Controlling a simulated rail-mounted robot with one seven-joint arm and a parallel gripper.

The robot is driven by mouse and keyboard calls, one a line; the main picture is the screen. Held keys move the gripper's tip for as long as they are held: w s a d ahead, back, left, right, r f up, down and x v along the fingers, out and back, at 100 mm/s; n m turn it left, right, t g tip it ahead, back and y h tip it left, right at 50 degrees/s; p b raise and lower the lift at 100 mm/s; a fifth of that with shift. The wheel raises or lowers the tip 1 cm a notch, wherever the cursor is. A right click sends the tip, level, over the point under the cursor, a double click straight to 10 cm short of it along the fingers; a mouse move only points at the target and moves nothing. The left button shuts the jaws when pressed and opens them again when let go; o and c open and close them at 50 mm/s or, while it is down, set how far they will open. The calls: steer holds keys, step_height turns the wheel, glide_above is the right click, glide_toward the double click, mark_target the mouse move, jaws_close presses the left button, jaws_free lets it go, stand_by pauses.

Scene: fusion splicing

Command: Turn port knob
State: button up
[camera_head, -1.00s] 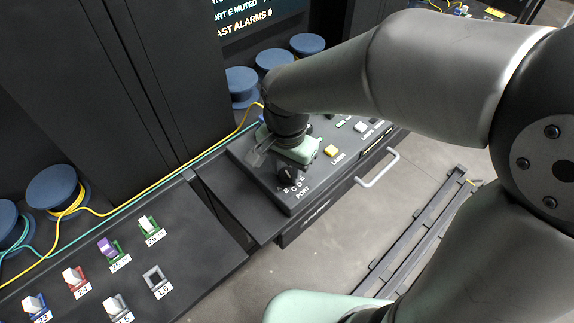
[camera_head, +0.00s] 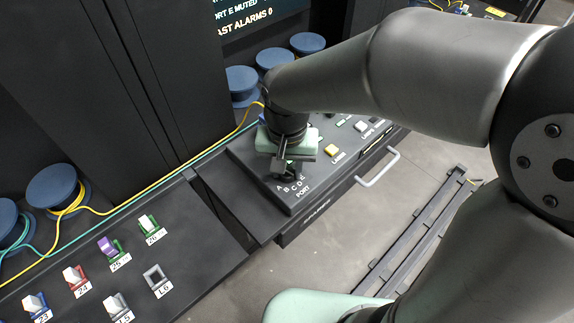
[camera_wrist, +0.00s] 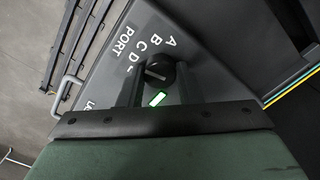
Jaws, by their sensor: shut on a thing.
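The port knob (camera_wrist: 162,72) is a round black knob on the dark panel, with a pale mark on it. The letters A, B, C, D and the word PORT are printed beside it in the wrist view; the E is mostly hidden there. I cannot tell which letter the knob points at. My gripper (camera_wrist: 158,84) has one finger on each side of the knob and is shut on it. In the head view my gripper (camera_head: 283,164) reaches down to the panel behind the A to E letters and mostly hides the knob.
A lit green-white indicator (camera_wrist: 157,99) sits by the knob. A yellow button (camera_head: 331,150) is on the same panel to the right. A drawer handle (camera_head: 378,168) sticks out in front. Numbered coloured connectors (camera_head: 110,247) stand on the left panel. Blue spools (camera_head: 55,187) line the back.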

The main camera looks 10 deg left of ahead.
mark_target(287, 171)
steer(key=n, duration=0.6)
steer(key=shift+r+p, duration=0.1)
steer(key=shift+p, duration=0.2)
stand_by(0.4)
steer(key=o, duration=1)
step_height(287, 171, up, 17)
steer(key=shift+r, duration=0.2)
